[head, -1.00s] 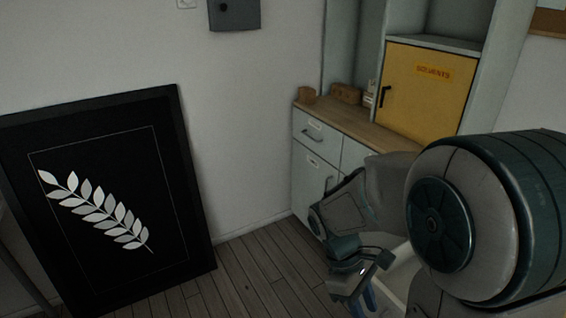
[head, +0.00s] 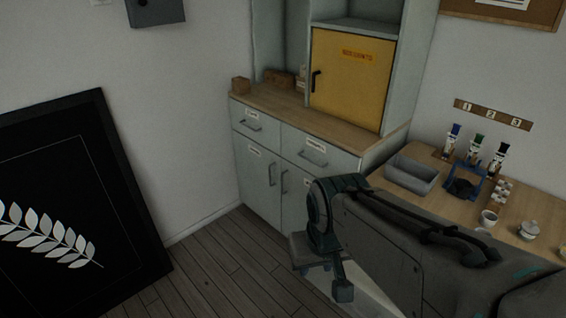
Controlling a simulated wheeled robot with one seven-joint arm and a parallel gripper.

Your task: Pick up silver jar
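A small pale lidded pot (head: 528,230) stands on the wooden worktop at the right; it may be the silver jar, but it is too small and dim to tell. A whitish cup (head: 488,218) stands to its left. My gripper (head: 322,282) hangs low in front of the cabinet, well left of the worktop items and apart from them. Its fingers are small and dark, so I cannot tell whether it is open. My arm covers the front part of the worktop.
The worktop (head: 452,205) also holds a grey tray (head: 412,174), several paint tubes (head: 476,148) and a blue stand (head: 465,186). A grey cabinet (head: 262,185) with a yellow cupboard (head: 350,80) stands at the back. A black framed picture (head: 90,180) leans at left. Floor between is clear.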

